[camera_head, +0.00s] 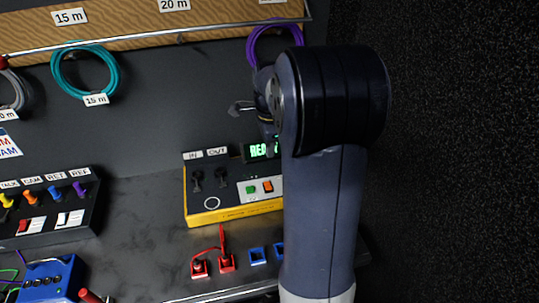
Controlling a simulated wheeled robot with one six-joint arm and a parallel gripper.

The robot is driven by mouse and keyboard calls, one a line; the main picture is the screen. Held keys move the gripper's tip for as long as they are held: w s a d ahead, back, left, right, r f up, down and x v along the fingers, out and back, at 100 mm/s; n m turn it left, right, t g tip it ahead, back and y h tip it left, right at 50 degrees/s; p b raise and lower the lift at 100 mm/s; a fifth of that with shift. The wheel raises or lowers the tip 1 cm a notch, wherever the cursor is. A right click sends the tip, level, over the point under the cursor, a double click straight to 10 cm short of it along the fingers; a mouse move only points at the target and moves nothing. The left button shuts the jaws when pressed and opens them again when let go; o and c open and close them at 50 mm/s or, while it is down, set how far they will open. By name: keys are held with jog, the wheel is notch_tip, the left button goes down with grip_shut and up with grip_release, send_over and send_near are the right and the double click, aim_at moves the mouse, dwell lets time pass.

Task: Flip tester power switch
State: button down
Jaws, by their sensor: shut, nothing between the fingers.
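The tester (232,212) is a yellow box with a dark top, standing on the grey bench right of centre. IN and OUT labels stand at its back, above two black fittings. A white plate on it carries a green button (251,190) and an orange switch (267,186); I cannot tell its position. A lit green display (257,151) reads "REA", the rest hidden by my arm. My gripper (241,107) is shut and empty, above and behind the tester, apart from it. My arm hides most of the gripper and the tester's right end.
A black panel (48,228) with coloured plugs and two rockers stands at left, a blue box (45,281) in front. Red connectors (212,263) and blue sockets (258,256) sit at the bench front. Teal (86,72) and purple (272,33) cables hang behind.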

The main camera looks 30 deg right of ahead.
aim_at(268, 188)
dwell(0.3)
jog(key=shift+w+d+r+g+y+b, duration=0.15)
jog(key=shift+w+g+y+b, duration=0.15)
jog(key=shift+w+g+b, duration=1)
jog(key=shift+w+p, duration=0.2)
jog(key=shift+p, duration=0.2)
jog(key=f, duration=0.4)
jog(key=s+f, duration=0.1)
jog(key=f, duration=0.4)
jog(key=s+f+p, duration=0.1)
jog(key=f, duration=0.4)
jog(key=shift+a, duration=0.3)
